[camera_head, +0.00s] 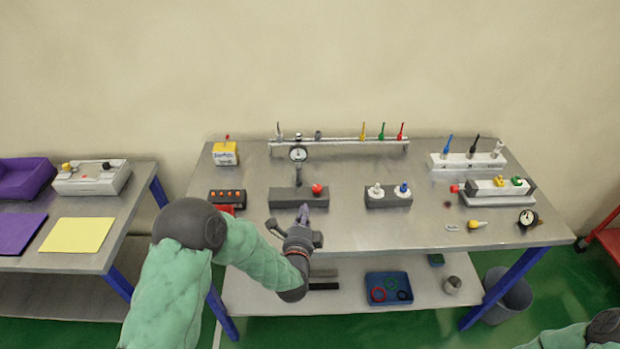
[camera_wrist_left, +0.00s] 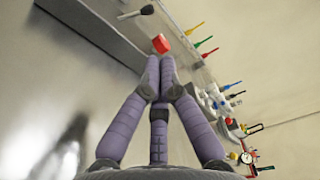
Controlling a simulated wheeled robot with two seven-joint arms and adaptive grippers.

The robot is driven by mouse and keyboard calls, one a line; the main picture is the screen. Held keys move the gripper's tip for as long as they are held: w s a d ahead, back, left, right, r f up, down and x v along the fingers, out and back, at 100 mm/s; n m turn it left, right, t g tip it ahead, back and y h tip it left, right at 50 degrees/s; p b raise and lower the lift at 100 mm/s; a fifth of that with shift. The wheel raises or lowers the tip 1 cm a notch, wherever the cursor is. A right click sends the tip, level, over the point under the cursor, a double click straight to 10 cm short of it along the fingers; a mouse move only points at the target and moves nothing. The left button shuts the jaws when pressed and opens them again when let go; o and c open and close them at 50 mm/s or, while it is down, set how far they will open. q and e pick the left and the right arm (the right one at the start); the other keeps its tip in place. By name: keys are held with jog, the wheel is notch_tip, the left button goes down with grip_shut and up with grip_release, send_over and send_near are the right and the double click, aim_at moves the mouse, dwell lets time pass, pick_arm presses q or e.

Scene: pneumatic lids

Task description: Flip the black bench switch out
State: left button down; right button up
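A dark grey box (camera_head: 285,198) on the bench carries a black lever (camera_head: 298,174), standing up at its middle, and a red knob (camera_head: 317,189) at its right. In the left wrist view the lever (camera_wrist_left: 134,13) has a dark end and a pale stem, and the red knob (camera_wrist_left: 160,44) shows just beyond my fingertips. Another black lever (camera_head: 475,142) stands between a blue and a pale one on a white block at the right. My left gripper (camera_head: 304,207) is at the box's front edge, apart from the lever. Its fingertips (camera_wrist_left: 159,72) are together with nothing visible between them. My right gripper is out of view.
A dark block with white and blue knobs (camera_head: 388,197) is right.

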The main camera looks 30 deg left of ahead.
pick_arm(q)
jog(key=shift+w+a, duration=0.1)
jog(key=shift+w, duration=0.15)
jog(key=shift+s+r, duration=0.15)
jog(key=shift+s, duration=0.15)
jog(key=shift+w, duration=0.45)
jog(key=b+x, duration=0.2)
jog(key=x, duration=0.7)
jog(key=shift+w+a, duration=0.1)
jog(key=shift+a, duration=0.05)
